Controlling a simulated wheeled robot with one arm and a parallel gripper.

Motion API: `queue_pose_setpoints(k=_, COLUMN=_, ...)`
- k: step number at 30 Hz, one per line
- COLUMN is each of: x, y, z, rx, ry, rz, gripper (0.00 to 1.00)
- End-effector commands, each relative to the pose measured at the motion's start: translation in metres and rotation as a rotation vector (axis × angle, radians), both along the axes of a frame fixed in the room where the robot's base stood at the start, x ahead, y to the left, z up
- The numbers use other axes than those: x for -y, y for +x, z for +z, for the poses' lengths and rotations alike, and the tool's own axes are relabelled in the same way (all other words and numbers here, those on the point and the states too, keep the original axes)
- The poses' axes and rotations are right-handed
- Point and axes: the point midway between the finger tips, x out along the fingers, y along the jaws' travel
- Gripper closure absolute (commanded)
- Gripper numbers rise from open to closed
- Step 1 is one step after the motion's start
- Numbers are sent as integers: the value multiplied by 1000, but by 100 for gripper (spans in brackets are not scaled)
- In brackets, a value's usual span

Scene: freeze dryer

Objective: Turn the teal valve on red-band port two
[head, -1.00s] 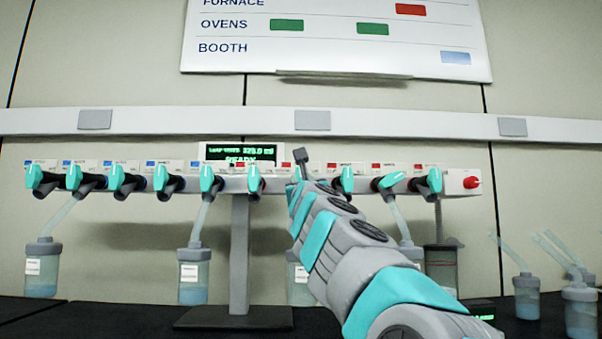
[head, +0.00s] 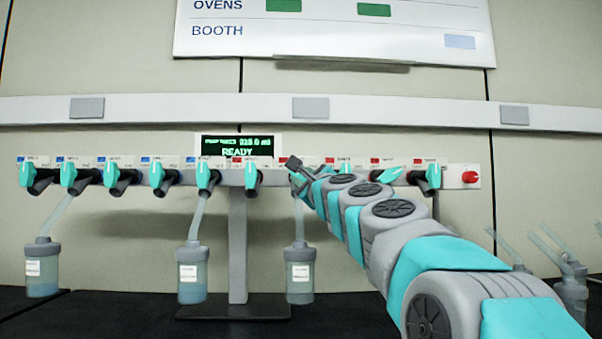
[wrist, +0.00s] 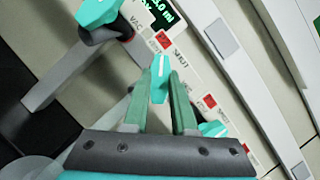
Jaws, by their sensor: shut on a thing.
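A row of teal valves runs along the grey manifold. The first red-band valve (head: 251,175) hangs upright, and it also shows at the top left of the wrist view (wrist: 97,12). My gripper (head: 298,172) is at the second red-band port, hiding most of its valve in the head view. In the wrist view my gripper (wrist: 160,82) is shut on that teal valve (wrist: 159,70), one finger on each side. A red mark and the word SHUT are printed beside it. Another teal valve (wrist: 214,130) lies just right of the fingers.
A flask (head: 300,273) hangs on a tube below the second red-band port, with another flask (head: 192,273) to its left. The green display (head: 236,146) reads READY. A red knob (head: 470,177) ends the manifold at right. Loose flasks (head: 572,290) stand at far right.

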Motion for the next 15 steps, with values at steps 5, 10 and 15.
queue_pose_setpoints(k=5, x=1, y=0, z=1, rx=1, ry=-93, rz=-1, gripper=100)
queue_pose_setpoints(k=10, x=0, y=0, z=2, rx=3, ry=-171, rz=1, gripper=100)
queue_pose_setpoints(k=15, x=0, y=0, z=2, rx=3, ry=-223, rz=0, gripper=100)
